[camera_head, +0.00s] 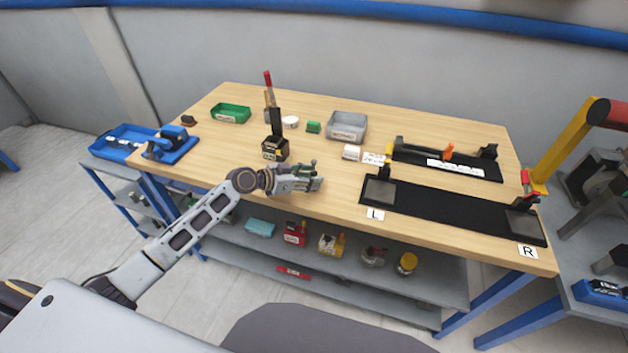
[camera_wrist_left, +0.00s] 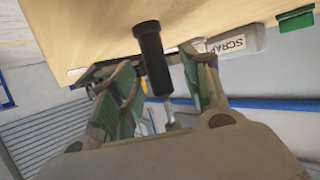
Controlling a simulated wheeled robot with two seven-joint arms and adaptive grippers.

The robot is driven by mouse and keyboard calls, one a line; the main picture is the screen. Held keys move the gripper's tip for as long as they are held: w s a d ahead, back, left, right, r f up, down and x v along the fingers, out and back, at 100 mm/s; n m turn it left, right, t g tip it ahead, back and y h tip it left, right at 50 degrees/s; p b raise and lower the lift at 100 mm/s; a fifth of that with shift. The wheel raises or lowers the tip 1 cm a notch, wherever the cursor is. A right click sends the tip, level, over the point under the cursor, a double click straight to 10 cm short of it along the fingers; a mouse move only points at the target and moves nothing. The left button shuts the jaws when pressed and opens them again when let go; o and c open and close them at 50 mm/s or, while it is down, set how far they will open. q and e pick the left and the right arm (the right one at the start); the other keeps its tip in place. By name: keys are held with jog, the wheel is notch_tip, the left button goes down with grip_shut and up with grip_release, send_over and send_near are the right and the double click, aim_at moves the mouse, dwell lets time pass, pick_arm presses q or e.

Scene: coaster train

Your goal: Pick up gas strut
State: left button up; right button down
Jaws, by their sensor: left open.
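In the left wrist view a thick black cylinder with a thin silver rod, which looks like the gas strut (camera_wrist_left: 153,60), lies between the two green fingers of my left gripper (camera_wrist_left: 160,64). The fingers are open, and I cannot tell whether either touches it. In the head view my left gripper (camera_head: 314,177) is above the front part of the table, right of a black and yellow stand (camera_head: 275,151). The strut cannot be made out there against the gripper. My right gripper is not in view.
The wooden table (camera_head: 235,170) carries a grey bin (camera_head: 347,124), a green tray (camera_head: 231,113), a small green block (camera_head: 313,127) and a blue fixture (camera_head: 172,143). Long black fixtures (camera_head: 450,208) fill the right side. A red-topped upright tool (camera_head: 268,78) stands behind the stand.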

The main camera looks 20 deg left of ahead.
pick_arm(q)
jog(key=shift+w+d, duration=0.1)
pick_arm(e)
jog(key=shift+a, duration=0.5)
pick_arm(q)
jog(key=c, duration=0.6)
grip_shut()
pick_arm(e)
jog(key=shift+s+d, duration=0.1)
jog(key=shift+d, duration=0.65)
